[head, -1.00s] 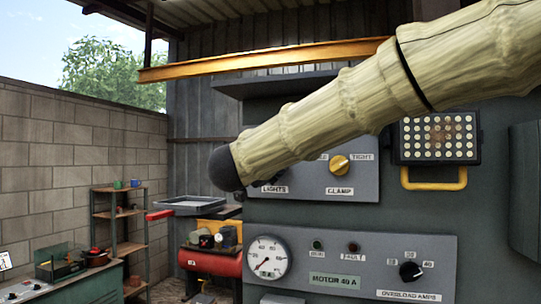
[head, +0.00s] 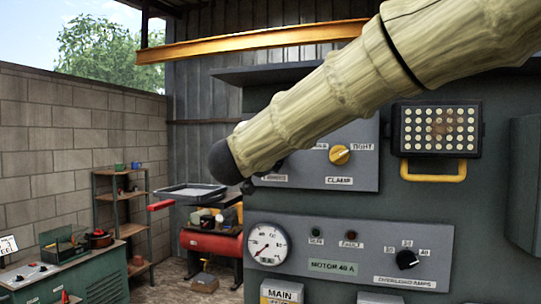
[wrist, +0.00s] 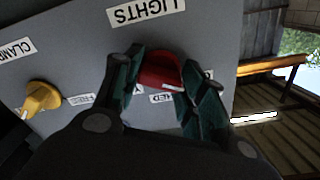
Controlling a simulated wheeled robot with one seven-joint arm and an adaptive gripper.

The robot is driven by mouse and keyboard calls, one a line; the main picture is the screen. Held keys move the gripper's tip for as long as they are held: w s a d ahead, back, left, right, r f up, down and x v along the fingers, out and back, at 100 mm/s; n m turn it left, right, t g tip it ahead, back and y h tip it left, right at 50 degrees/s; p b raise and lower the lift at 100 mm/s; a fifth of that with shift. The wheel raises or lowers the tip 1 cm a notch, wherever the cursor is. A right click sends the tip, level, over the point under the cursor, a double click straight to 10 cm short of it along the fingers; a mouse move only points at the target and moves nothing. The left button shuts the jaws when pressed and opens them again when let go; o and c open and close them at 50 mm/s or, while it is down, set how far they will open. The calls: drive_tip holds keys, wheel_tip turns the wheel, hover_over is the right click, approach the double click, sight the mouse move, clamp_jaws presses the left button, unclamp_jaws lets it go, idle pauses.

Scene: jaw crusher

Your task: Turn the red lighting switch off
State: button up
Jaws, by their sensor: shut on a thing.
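The red lighting switch (wrist: 160,70) shows in the wrist view on a grey panel (wrist: 70,60), just below the upside-down LIGHTS label (wrist: 146,11). My gripper (wrist: 163,78) has its two green-padded fingers on either side of the red switch and is shut on it. The fingers do not show there.
A yellow CLAMP knob (head: 340,154) sits on the same panel, right of the switch. A lamp with a yellow handle (head: 437,130) is farther right. Below are a gauge (head: 267,244) and an overload knob (head: 407,260). A shelf (head: 120,215) stands at the left.

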drive_tip(key=o, duration=1)
drive_tip(key=shift+f, duration=0.1)
drive_tip(key=shift+o, duration=0.2)
drive_tip(key=shift+s, duration=0.1)
drive_tip(key=v, duration=1.2)
